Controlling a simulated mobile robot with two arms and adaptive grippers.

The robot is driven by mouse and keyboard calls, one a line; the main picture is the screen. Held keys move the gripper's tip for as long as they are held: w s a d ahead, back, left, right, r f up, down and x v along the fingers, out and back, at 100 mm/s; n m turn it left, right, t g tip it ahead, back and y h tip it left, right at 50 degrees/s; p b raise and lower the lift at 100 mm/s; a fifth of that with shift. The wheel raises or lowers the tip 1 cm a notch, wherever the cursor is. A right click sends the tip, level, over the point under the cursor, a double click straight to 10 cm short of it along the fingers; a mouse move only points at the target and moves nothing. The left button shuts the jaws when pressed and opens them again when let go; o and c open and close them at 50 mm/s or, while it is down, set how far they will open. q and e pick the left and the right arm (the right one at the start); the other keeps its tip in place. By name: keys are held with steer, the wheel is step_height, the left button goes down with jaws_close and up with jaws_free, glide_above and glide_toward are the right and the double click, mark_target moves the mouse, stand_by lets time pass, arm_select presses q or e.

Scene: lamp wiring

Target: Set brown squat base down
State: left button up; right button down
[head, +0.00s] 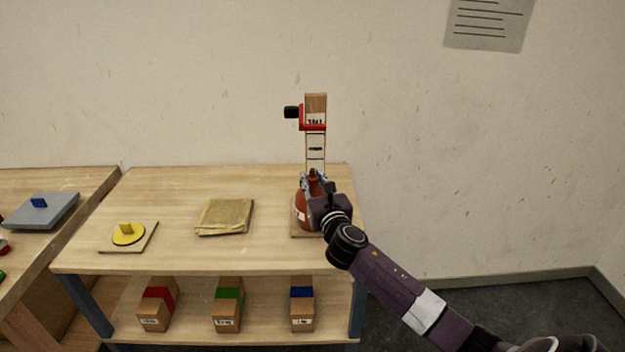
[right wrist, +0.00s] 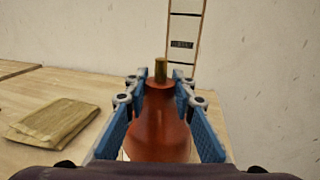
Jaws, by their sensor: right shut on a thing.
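The brown squat base (head: 301,207) is a reddish-brown, bottle-shaped body with a narrow neck. It stands upright at the right end of the wooden table, over a thin square board (head: 298,234). Whether its underside touches the board I cannot tell. My right gripper (head: 316,183) is shut on the base near its neck. In the right wrist view the base (right wrist: 160,125) sits between the two blue finger pads, with a brass-coloured stub (right wrist: 160,70) on top. The arm hides the base's right side in the head view. My left gripper is not in view.
A ladder-like frame with a red clamp (head: 313,127) and a wooden block stands just behind the base. A folded tan cloth (head: 225,217) and a yellow disc on a board (head: 129,234) lie to the left. Several banded boxes (head: 229,305) stand on the lower shelf.

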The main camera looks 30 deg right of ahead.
steer(key=shift+r, duration=0.1)
steer(key=c, duration=1.6)
jaws_free()
steer(key=shift+s+a, duration=0.1)
steer(key=shift+s, duration=0.2)
steer(key=b+v, duration=0.1)
steer(key=v, duration=1)
steer(key=shift+s, duration=0.25)
